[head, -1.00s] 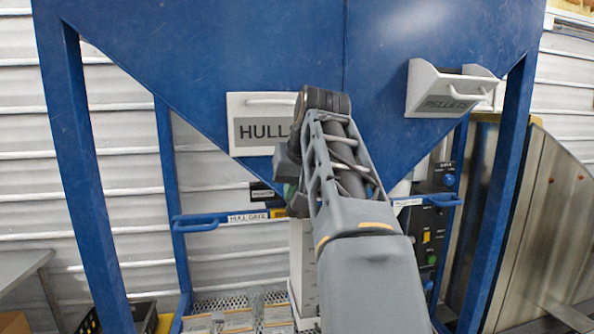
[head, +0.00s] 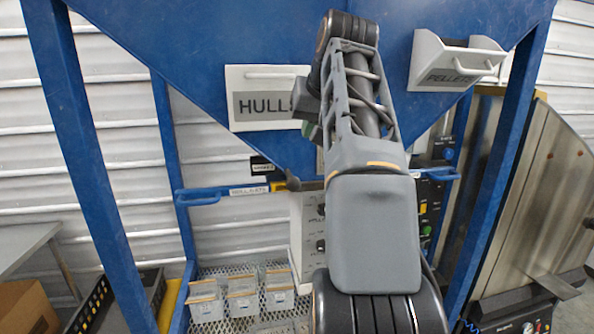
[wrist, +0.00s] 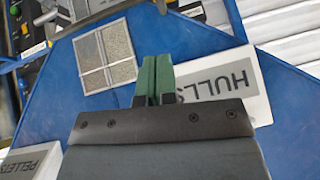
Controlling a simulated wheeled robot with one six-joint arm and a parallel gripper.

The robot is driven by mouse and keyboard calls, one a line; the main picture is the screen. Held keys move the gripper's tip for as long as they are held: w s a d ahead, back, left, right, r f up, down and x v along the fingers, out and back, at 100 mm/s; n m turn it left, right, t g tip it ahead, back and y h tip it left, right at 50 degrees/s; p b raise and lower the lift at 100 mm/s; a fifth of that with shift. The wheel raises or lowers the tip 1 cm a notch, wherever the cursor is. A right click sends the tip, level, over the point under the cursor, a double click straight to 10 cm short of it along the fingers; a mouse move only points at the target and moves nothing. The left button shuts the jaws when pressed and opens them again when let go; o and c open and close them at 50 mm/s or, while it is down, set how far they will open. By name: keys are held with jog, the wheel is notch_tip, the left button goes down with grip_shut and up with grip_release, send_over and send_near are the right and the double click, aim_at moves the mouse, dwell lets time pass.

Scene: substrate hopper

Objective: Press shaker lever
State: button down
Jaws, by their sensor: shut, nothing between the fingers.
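I cannot pick out a shaker lever for sure in either view. A blue handle (head: 222,195) with a "HULL GATE" label sticks out left of the hopper's outlet. Another blue handle (head: 440,174) shows to the right, partly behind my arm. A small dark grey part (head: 292,183) sits at the outlet between them. My gripper (wrist: 158,72) has green fingers, shut and empty, in front of the blue hopper (wrist: 200,65) near the white HULLS panel (wrist: 215,90). In the head view my arm mostly hides the gripper, beside the HULLS panel (head: 262,75).
A white PELLETS bin (head: 450,65) juts from the hopper at right. Several small clear boxes (head: 240,295) stand on a mesh shelf below. A control box (head: 430,205) with buttons is behind my arm. Blue frame posts (head: 80,165) flank the area.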

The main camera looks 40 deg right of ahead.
send_over(298, 182)
jog(key=f, duration=0.6)
jog(key=shift+w+d+f, duration=0.1)
jog(key=shift+d+f, duration=0.15)
notch_tip(298, 182, down, 2)
jog(key=shift+a+b, duration=0.15)
jog(key=shift+b, duration=0.3)
jog(key=shift+a+f, duration=0.25)
jog(key=shift+f, duration=0.65)
jog(key=shift+f, duration=0.15)
